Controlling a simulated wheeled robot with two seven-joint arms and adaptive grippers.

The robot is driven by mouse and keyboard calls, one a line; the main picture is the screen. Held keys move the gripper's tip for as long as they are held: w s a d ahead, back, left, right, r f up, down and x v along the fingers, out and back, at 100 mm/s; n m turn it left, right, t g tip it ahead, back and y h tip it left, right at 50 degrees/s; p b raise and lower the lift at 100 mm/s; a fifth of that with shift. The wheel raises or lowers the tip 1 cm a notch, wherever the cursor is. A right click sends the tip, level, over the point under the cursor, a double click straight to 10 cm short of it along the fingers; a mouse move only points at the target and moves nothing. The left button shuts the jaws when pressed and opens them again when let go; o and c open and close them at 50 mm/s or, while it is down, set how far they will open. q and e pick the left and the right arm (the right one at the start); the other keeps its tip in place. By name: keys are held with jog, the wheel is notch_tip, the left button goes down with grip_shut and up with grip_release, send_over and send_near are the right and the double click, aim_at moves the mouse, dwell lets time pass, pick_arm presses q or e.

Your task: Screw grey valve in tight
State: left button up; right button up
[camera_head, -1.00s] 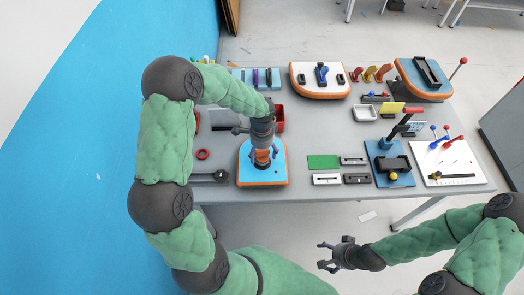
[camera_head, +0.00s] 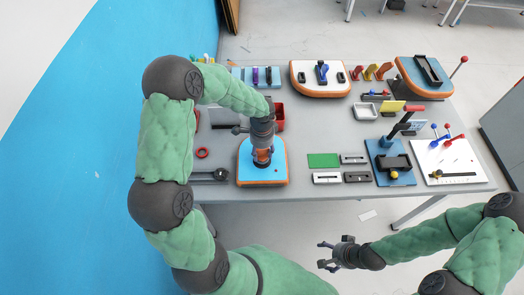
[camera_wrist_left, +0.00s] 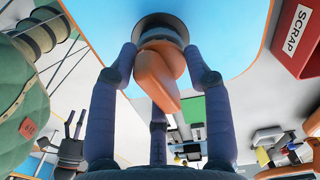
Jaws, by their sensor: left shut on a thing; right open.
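The blue board with an orange rim (camera_head: 276,176) lies at the front left of the grey table. The grey valve (camera_wrist_left: 160,27) stands on this board, and its orange lever (camera_wrist_left: 158,75) points back between my fingers in the left wrist view. My left gripper (camera_head: 262,160) reaches down from above and is shut around the valve, with fingers on both sides of it. The valve's seat and thread are hidden, so I cannot tell how deep it sits. My right gripper (camera_head: 326,257) is open and empty, in front of the table.
A red scrap bin (camera_wrist_left: 298,38) stands behind the board and also shows in the head view (camera_head: 280,118). A red ring (camera_head: 202,153) and a dark tool (camera_head: 210,176) lie left of the board. Green and grey plates (camera_head: 323,161) lie to its right. A blue press-like stand (camera_head: 394,176) is farther right.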

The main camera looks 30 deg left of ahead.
pick_arm(q)
jog(key=shift+m+p, duration=0.6)
jog(key=shift+m, duration=0.1)
jog(key=shift+m+p, duration=0.5)
jog(key=shift+m, duration=0.5)
jog(key=shift+m+p, duration=0.45)
jog(key=shift+m, duration=0.05)
jog(key=shift+m+p, duration=0.8)
jog(key=shift+m, duration=0.4)
